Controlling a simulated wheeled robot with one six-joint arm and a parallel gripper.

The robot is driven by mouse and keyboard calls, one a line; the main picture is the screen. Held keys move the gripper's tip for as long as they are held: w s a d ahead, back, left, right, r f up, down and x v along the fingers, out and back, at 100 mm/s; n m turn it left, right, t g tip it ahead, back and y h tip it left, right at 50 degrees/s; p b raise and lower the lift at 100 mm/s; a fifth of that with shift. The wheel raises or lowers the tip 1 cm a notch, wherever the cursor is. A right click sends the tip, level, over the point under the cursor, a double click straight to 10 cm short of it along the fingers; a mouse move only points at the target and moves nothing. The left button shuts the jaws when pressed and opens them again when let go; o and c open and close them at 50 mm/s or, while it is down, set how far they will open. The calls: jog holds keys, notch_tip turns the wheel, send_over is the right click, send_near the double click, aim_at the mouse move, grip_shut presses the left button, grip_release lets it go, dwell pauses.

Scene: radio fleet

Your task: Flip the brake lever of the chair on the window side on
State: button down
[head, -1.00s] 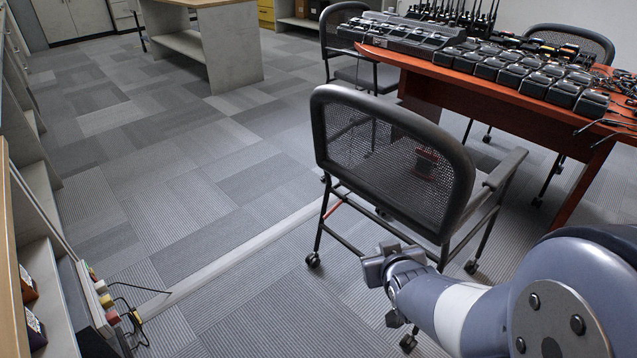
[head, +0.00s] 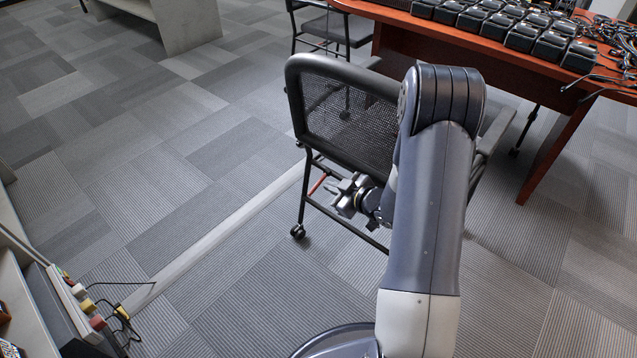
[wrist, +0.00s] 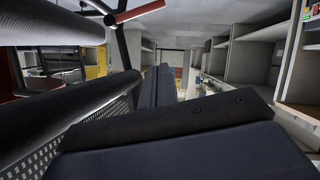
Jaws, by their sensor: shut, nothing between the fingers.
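The near chair (head: 345,118) has a black mesh back and a dark metal frame on casters. A red bar (head: 318,184), which looks like its brake lever, shows low on the frame's left side in the head view. The red bar also shows at the top of the wrist view (wrist: 140,11), tilted, beside dark frame tubes. My gripper (head: 340,194) is shut and empty, low beside the chair's rear frame, just right of the red bar. In the wrist view its fingers (wrist: 161,82) lie together below the bar. I cannot tell whether they touch the chair.
A red-brown table (head: 475,50) with several black radio chargers stands beyond the chair. A second chair (head: 333,30) stands behind. A floor strip (head: 215,238) runs past the casters. Carpet to the left is open; a shelf unit with cables (head: 85,310) stands lower left.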

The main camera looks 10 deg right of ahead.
jog(key=b, duration=0.3)
send_over(314, 191)
jog(key=s+a, duration=0.1)
notch_tip(314, 191, down, 4)
jog(key=shift+s+d+f+b, duration=0.1)
jog(key=shift+d+f+b, duration=0.15)
jog(key=shift+f, duration=0.35)
jog(key=shift+w+d+f+b, duration=0.1)
jog(key=shift+d+f+b, duration=0.15)
jog(key=shift+f, duration=0.4)
jog(key=shift+s+d+f+b, duration=0.1)
jog(key=shift+d+f+b, duration=0.15)
jog(key=shift+f, duration=0.35)
notch_tip(314, 191, down, 2)
jog(key=shift+d+f+b, duration=0.1)
jog(key=shift+d+b, duration=0.05)
jog(key=shift+b, duration=0.45)
jog(key=shift+s, duration=0.1)
